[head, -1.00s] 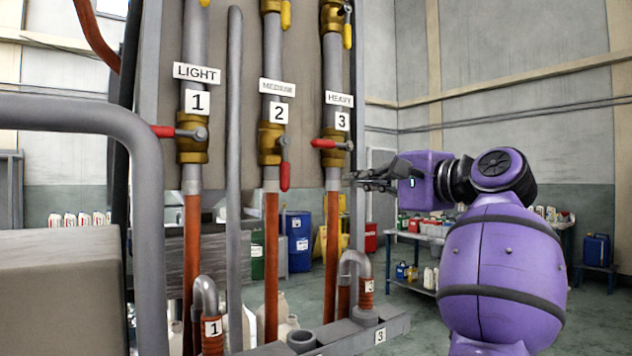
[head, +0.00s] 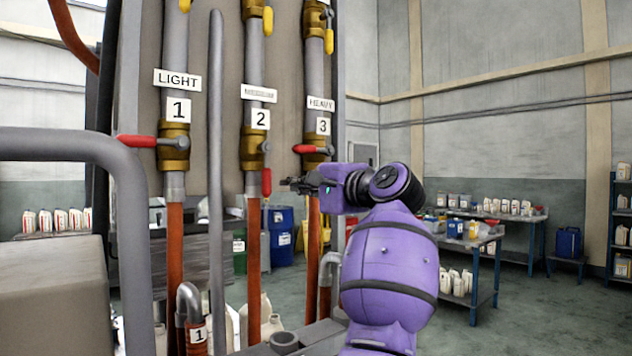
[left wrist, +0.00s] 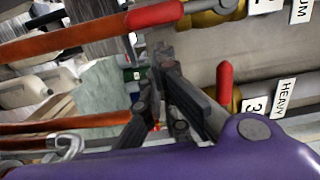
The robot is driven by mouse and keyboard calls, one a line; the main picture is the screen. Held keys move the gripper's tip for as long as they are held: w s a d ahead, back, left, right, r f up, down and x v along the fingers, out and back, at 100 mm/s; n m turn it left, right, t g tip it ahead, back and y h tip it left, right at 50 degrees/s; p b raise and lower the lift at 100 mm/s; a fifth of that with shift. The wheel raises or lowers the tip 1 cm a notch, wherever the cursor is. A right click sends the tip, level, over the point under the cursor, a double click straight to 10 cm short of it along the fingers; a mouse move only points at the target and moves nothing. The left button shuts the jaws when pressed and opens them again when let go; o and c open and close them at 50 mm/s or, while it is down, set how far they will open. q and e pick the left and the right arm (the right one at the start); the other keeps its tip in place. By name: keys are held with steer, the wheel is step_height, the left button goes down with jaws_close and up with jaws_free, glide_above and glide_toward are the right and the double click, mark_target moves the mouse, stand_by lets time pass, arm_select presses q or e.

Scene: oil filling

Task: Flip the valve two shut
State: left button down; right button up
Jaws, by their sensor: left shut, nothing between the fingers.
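Valve two (head: 252,150) is a brass valve on the middle pipe, under the MEDIUM sign and the 2 label. Its red handle (head: 266,182) hangs straight down, in line with the pipe. In the left wrist view the picture is turned, and the handle (left wrist: 153,14) shows at the top. My left gripper (head: 287,184) is shut and empty, just right of the handle's lower end in the head view. Whether they touch is unclear. The dark fingers (left wrist: 152,80) also show in the left wrist view. My right gripper is out of view.
Valve one's red handle (head: 138,141) and valve three's red handle (head: 304,149) both point left, across their pipes. Valve three's handle (left wrist: 224,85) is close to my gripper. A thin grey pipe (head: 216,130) runs left of valve two.

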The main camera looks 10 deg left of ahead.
arm_select(q)
steer(key=shift+s+a, duration=0.4)
steer(key=shift+a, duration=0.05)
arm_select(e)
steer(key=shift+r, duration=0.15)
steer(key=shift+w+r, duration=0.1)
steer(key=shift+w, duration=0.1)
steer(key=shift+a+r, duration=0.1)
